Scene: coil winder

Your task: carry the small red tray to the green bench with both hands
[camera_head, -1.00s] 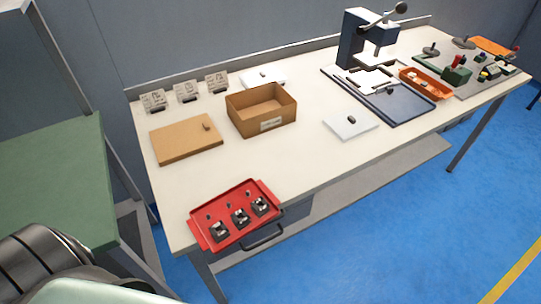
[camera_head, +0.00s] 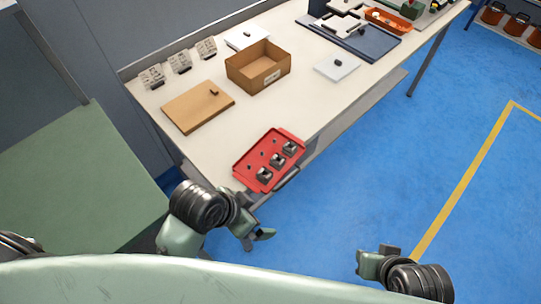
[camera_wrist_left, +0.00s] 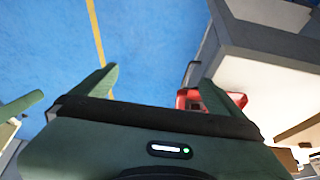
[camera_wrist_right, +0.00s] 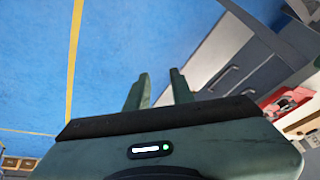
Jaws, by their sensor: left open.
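The small red tray (camera_head: 242,172) lies on the near left corner of the cream worktable, holding dark blocks and small pegs. It also shows partly in the left wrist view (camera_wrist_left: 184,99) and at the right edge of the right wrist view (camera_wrist_right: 273,97). The green bench (camera_head: 75,185) is at the left, its visible top bare. My left gripper (camera_head: 262,240) is open and empty, below and in front of the tray, not touching it. My right gripper (camera_head: 362,262) is off to the right over the floor, empty, its fingers slightly apart in the right wrist view (camera_wrist_right: 158,90).
On the worktable (camera_head: 215,135) are a cardboard box (camera_head: 258,72), a brown board (camera_head: 190,112), a white pad (camera_head: 336,68) and small grey fixtures (camera_head: 180,62). A dark handle (camera_head: 287,178) shows beside the tray. A gap separates bench and table. Blue floor (camera_head: 400,150) at the right is clear.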

